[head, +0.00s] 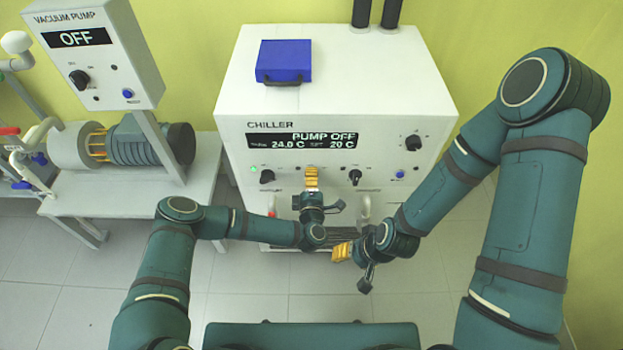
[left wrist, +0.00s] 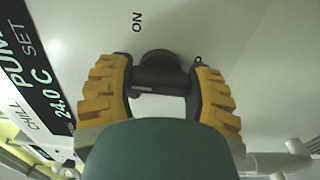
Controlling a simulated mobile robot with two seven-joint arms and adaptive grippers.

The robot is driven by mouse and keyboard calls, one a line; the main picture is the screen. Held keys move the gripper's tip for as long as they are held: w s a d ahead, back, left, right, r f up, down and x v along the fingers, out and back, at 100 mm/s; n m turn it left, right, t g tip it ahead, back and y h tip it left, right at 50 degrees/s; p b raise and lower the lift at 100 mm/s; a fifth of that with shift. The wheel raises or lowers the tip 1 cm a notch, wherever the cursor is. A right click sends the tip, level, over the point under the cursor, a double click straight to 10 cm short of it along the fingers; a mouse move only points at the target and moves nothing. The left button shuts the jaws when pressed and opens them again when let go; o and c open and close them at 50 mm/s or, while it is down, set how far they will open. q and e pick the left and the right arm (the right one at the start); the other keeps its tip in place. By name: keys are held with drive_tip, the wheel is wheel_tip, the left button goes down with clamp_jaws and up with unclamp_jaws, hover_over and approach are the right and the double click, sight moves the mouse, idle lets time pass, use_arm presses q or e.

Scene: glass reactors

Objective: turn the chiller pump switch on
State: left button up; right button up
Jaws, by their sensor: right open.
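The white chiller (head: 335,95) has a display reading PUMP OFF, 24.0 C and 20 C. In the left wrist view, a black knob (left wrist: 160,75) sits between the yellow fingers of my left gripper (left wrist: 162,95), one finger at each side. The fingers look close to or touching it; I cannot tell whether they press on it. An ON label (left wrist: 137,22) is beside this knob. In the head view, my left gripper (head: 312,179) is at the front panel below the display and hides what is behind it. My right gripper (head: 342,251) is open, lower and to the right, away from the panel.
Other black knobs (head: 267,177) and (head: 355,177) flank the left gripper on the panel. A blue box (head: 284,61) lies on the chiller. A vacuum pump panel (head: 95,50) reading OFF stands at the left above a pump motor (head: 150,140). Floor is clear below.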

idle(0.3)
use_arm(q)
drive_tip(key=shift+r+m+p, duration=0.1)
drive_tip(key=shift+m+p, duration=0.45)
drive_tip(key=shift+m, duration=0.55)
drive_tip(key=m+p, duration=0.1)
drive_tip(key=m, duration=0.2)
drive_tip(key=shift+m, duration=0.3)
drive_tip(key=m+p, duration=0.1)
drive_tip(key=m, duration=0.2)
drive_tip(key=shift+m+p, duration=0.3)
drive_tip(key=shift+m, duration=1.3)
drive_tip(key=shift+s+f, duration=0.1)
drive_tip(key=shift+f, duration=0.1)
drive_tip(key=o, duration=1.2)
drive_tip(key=shift+r, duration=0.1)
